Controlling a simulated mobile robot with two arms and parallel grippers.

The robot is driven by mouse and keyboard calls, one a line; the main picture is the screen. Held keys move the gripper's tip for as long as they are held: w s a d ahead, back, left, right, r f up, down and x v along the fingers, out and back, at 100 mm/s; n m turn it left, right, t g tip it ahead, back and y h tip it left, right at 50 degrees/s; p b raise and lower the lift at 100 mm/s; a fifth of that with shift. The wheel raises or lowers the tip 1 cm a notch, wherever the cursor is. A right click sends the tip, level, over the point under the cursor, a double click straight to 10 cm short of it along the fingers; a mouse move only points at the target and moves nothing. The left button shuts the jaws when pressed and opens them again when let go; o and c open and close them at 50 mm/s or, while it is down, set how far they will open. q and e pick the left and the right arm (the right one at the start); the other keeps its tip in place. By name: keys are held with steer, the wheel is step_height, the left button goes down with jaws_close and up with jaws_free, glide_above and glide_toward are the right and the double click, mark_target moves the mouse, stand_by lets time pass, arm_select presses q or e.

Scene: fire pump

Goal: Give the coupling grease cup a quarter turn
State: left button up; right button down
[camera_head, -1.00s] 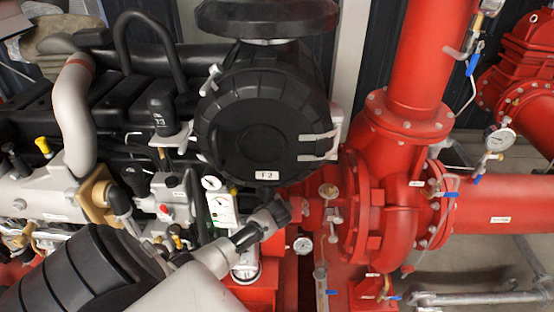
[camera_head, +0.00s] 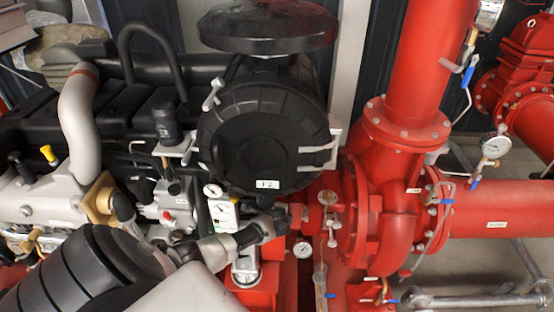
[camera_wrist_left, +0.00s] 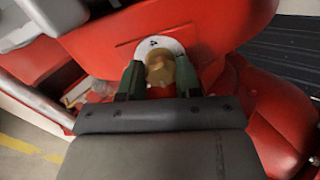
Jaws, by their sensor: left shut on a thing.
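The coupling grease cup (camera_wrist_left: 160,69) is a small brass-coloured rounded piece in the left wrist view. It sits on a red housing, in front of a white round plate (camera_wrist_left: 150,46) with a dark mark. My left gripper (camera_wrist_left: 161,82) has its two green fingers on either side of the cup and is shut on it. In the head view my left gripper (camera_head: 276,220) reaches in from the lower left to the red coupling area between engine and pump. The cup is hidden there. My right gripper is in neither view.
A black round housing (camera_head: 255,140) labelled 12 stands just behind my gripper. The red pump (camera_head: 385,215) with valves and gauges is to the right. A small gauge (camera_head: 303,249) sits just below the gripper. The engine (camera_head: 60,190) fills the left side.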

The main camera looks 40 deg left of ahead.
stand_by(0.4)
arm_select(q)
steer(key=o, duration=0.6)
steer(key=shift+o, duration=0.2)
steer(key=shift+s+d+r, duration=0.3)
steer(key=shift+r, duration=0.1)
steer(key=v, duration=0.9)
steer(key=shift+s+d+r, duration=0.15)
steer(key=shift+s+d, duration=0.05)
steer(key=shift+s, duration=0.05)
